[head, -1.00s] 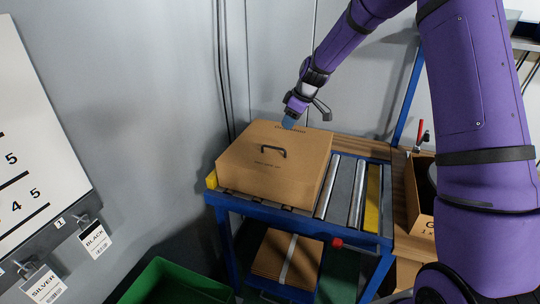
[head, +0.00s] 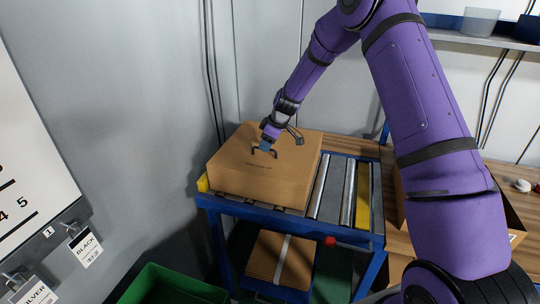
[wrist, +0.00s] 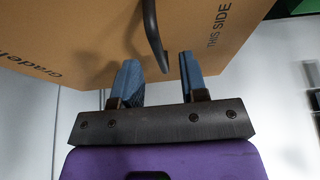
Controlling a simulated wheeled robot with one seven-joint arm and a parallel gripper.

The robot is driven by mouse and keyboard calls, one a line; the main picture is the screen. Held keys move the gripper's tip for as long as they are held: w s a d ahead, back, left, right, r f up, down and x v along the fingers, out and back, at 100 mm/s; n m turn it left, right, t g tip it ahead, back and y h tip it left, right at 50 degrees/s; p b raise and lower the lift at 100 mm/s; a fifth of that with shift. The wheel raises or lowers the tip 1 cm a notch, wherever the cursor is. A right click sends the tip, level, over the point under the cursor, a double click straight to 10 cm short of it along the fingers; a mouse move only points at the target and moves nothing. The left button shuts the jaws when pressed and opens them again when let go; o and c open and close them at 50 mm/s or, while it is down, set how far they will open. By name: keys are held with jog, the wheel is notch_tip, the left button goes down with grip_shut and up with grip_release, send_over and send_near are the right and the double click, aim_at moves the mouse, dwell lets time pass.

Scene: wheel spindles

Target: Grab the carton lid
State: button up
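The carton lid (head: 230,167) is the brown top of a closed cardboard carton on the roller stand. A dark arched handle (head: 255,152) stands on its top; in the wrist view the handle (wrist: 152,32) shows with its lower end between my fingers. My gripper (head: 265,147) is over the lid at the handle, partly covering it. In the wrist view my gripper (wrist: 159,60) has its two blue fingers apart, one on each side of the handle's end. I cannot tell whether either finger touches it.
The roller stand (head: 341,193) has bare rollers right of the carton. A wooden bench (head: 397,238) with an open box adjoins it at the right. Flat cartons (head: 281,260) lie on its lower shelf. A green bin (head: 172,285) is at the front. The grey wall is close behind.

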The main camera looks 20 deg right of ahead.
aim_at(270, 155)
jog(key=x, duration=0.3)
jog(key=shift+f, duration=0.1)
grip_shut()
